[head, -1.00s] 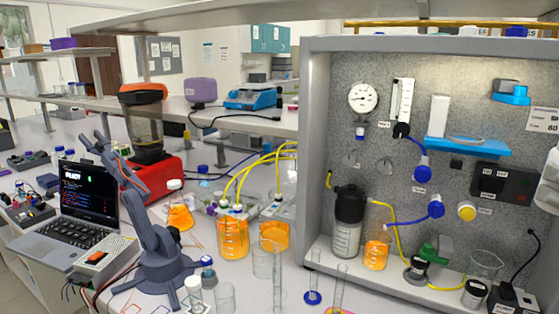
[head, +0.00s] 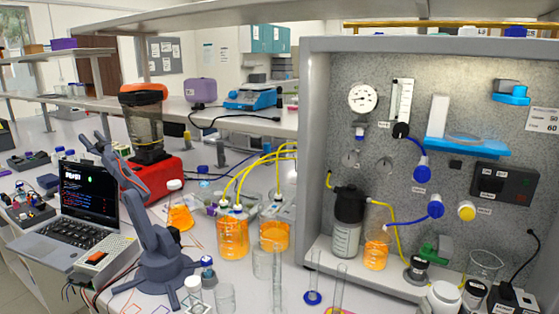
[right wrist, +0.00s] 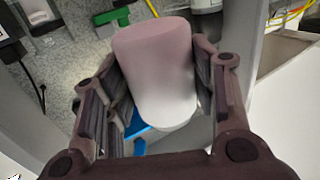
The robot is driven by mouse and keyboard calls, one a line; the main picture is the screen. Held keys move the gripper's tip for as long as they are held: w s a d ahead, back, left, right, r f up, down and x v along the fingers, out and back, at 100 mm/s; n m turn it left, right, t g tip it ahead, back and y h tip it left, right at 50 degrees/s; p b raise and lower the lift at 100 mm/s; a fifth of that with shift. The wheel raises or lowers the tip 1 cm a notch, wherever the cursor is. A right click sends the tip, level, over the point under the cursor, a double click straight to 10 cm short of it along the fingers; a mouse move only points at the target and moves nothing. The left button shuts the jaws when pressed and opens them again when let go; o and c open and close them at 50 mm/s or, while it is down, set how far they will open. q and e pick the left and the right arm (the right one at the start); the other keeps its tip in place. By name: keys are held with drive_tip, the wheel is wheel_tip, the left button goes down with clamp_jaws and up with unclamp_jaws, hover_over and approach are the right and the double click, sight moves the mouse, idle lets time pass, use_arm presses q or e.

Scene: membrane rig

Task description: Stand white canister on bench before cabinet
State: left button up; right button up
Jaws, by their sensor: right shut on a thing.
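The white canister (head: 441,298) shows at the bottom edge of the head view, in front of the cabinet (head: 314,160), with its round white lid uppermost. In the right wrist view the canister (right wrist: 158,70) fills the space between the dark fingers of my right gripper (right wrist: 155,62), which is shut on it. Its far end is shaded pinkish and its near end is white. Whether its base touches the bench (head: 255,300) is hidden. My left gripper is in neither view.
Beakers (head: 225,298) and orange-filled bottles (head: 232,238) stand further left. Inside the cabinet, a black-capped bottle (head: 347,240) and a glass beaker (head: 486,264) stand near the front.

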drive_tip(key=s+a+f, duration=0.1)
drive_tip(key=s+a, duration=0.1)
drive_tip(key=a, duration=0.4)
drive_tip(key=s+a+f, duration=0.2)
drive_tip(key=a, duration=0.4)
drive_tip(key=shift+y, duration=0.3)
drive_tip(key=s, duration=0.2)
drive_tip(key=s+f, duration=0.1)
drive_tip(key=s, duration=0.2)
drive_tip(key=s+f, duration=0.1)
drive_tip(key=s, duration=0.1)
drive_tip(key=shift+s+a+f, duration=0.1)
drive_tip(key=shift+s+f, duration=0.05)
drive_tip(key=shift+f, duration=0.05)
